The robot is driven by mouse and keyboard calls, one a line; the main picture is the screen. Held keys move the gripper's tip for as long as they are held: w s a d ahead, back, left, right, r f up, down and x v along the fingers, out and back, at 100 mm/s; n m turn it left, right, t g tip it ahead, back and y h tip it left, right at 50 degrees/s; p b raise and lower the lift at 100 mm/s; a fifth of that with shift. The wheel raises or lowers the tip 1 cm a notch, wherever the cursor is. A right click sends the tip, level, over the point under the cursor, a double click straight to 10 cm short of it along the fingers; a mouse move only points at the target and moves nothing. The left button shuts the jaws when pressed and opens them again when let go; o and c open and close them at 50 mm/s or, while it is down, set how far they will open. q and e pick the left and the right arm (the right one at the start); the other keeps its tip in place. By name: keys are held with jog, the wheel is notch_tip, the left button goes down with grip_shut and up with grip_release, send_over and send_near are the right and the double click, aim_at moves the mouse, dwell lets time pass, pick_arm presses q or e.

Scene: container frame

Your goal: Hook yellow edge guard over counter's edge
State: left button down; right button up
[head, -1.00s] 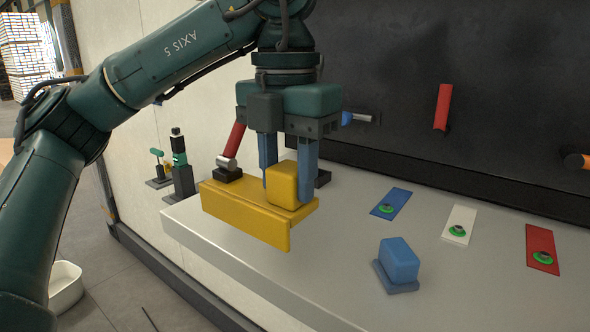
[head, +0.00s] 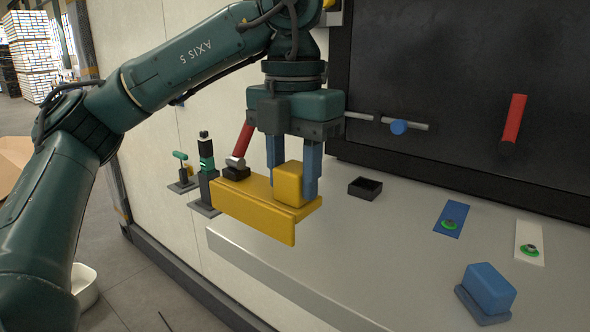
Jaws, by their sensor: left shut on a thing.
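The yellow edge guard (head: 255,212) is an angled strip with a front lip and a block-shaped grip on top. My left gripper (head: 292,190) points down with its blue fingers shut on the yellow block. The guard is held near the front edge of the light grey counter (head: 400,235), at its left end. Its front lip hangs down and overlaps the counter's edge in the picture. I cannot tell whether it touches the counter. My right gripper is not in view.
A small black tray (head: 365,187), a blue plate (head: 451,218) and a white plate (head: 529,242) lie behind. A red-handled lever (head: 241,145) is left of the gripper. The counter's middle is clear.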

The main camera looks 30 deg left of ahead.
aim_at(294, 207)
pick_arm(q)
jog(key=shift+d, duration=0.1)
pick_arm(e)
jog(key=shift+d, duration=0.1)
pick_arm(q)
jog(key=shift+r+p, duration=0.1)
jog(key=shift+p, duration=0.2)
jog(key=shift+f+b, duration=0.7)
jog(key=shift+f, duration=0.05)
jog(key=shift+f+b, duration=0.55)
jog(key=shift+f, duration=0.2)
jog(key=shift+f+b, duration=0.9)
jog(key=shift+f, duration=0.3)
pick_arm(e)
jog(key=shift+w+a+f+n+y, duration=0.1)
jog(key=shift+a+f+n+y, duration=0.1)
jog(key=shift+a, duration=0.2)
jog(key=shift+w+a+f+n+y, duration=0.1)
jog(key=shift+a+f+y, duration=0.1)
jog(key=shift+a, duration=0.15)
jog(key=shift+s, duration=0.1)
pick_arm(q)
jog(key=shift+p, duration=0.35)
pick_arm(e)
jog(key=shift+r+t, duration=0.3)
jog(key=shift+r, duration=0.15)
